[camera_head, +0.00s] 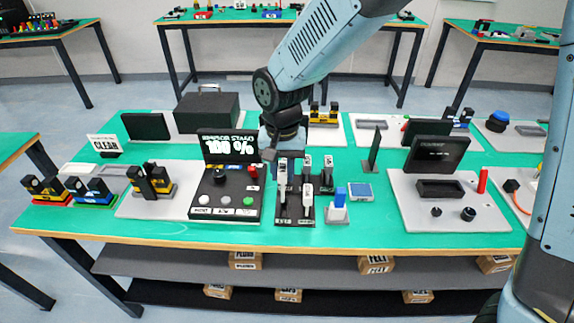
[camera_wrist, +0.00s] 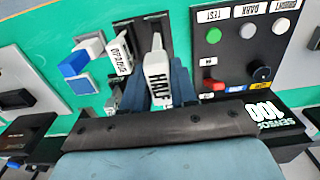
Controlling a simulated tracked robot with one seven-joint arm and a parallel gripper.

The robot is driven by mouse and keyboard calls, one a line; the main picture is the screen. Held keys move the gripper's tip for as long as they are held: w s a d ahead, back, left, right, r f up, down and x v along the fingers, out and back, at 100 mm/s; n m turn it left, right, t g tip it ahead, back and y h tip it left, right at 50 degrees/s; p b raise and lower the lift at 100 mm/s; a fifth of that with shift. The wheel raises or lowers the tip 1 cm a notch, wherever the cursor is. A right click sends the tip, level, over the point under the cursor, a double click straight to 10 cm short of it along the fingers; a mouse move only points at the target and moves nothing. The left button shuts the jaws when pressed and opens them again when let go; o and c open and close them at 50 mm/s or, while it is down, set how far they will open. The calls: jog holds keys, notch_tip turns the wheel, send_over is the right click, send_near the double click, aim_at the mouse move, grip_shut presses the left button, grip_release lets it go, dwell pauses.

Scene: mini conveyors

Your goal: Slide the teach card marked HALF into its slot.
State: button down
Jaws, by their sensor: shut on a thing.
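The teach card marked HALF (camera_wrist: 157,72) is a white tag in the middle of the wrist view. My gripper (camera_wrist: 157,92) is shut on it, with a dark blue finger on each side. In the head view my gripper (camera_head: 284,158) is low over the back of the black card rack (camera_head: 295,221), which also holds other white cards. I cannot tell whether the HALF card is still seated in the rack. Another labelled card (camera_wrist: 121,60) stands beside it. The slot for the card cannot be made out.
Left of the rack is a black sensor panel (camera_head: 208,207) with a knob, buttons and a screen (camera_head: 230,147) reading 100 %. Right of it stand a white block with a blue top (camera_head: 339,196) and a thin dark upright plate (camera_head: 374,150). Green tabletop is bare near the front edge.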

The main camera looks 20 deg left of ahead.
jog(key=shift+f, duration=1.7)
jog(key=shift+d+f, duration=0.1)
jog(key=shift+f, duration=1.85)
jog(key=c, duration=0.8)
grip_release()
notch_tip(320, 180, up, 14)
jog(key=shift+f, duration=0.1)
